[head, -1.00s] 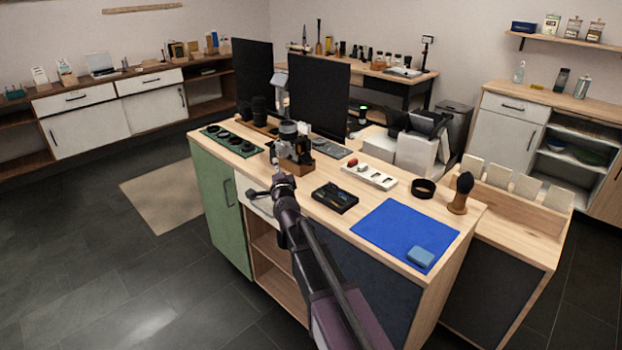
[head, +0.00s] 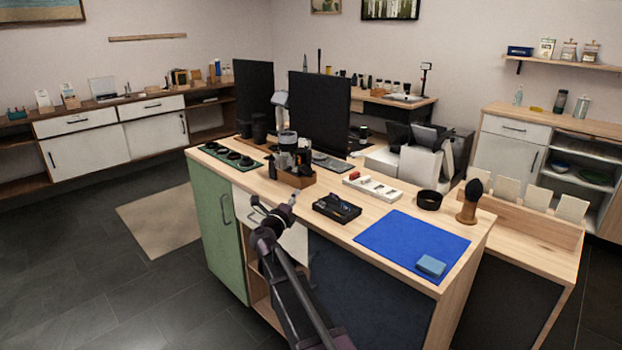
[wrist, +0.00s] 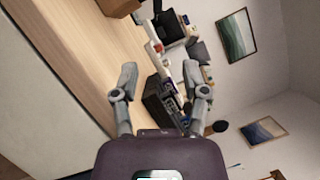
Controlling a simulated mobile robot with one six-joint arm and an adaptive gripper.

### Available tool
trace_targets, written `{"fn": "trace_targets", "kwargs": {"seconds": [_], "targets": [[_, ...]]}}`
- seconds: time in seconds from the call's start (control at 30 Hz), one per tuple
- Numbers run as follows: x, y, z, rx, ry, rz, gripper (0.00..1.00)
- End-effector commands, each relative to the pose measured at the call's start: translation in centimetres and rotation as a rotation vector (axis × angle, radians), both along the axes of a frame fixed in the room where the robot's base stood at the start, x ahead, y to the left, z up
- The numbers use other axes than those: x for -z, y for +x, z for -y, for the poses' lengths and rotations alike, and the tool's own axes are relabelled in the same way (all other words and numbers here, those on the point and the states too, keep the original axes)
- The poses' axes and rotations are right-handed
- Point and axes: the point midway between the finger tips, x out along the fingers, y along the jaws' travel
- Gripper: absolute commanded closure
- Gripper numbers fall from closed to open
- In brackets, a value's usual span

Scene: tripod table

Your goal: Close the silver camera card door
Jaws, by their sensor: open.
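A small grey, silver-topped object (head: 287,138) stands by the wooden caddy on the workbench in the head view. It may be the silver camera, but it is too small to be sure, and I cannot make out a card door. My gripper (head: 288,207) is at the bench's front edge, in front of and below the caddy, apart from that object. In the wrist view my gripper (wrist: 160,70) has its two grey fingers spread, with nothing held. No camera can be made out between them there.
The wooden caddy (head: 290,176) holds dark items. A black tray (head: 336,208) lies right of it. A white strip (head: 372,188), a black ring (head: 429,200), a brush (head: 470,202) and a blue mat (head: 413,243) follow. Monitors (head: 319,103) stand behind. The bench front is open floor at left.

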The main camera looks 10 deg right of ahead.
Motion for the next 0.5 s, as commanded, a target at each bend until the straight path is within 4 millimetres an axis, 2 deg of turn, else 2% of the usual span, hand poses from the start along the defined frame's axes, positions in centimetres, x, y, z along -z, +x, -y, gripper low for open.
{"fn": "trace_targets", "kwargs": {"seconds": [0.27,0.5], "targets": [[-0.1,0.3,0.2,-0.001,-0.001,0.0,0.42],[-0.4,1.9,1.2,0.001,-0.001,0.0,0.42]]}}
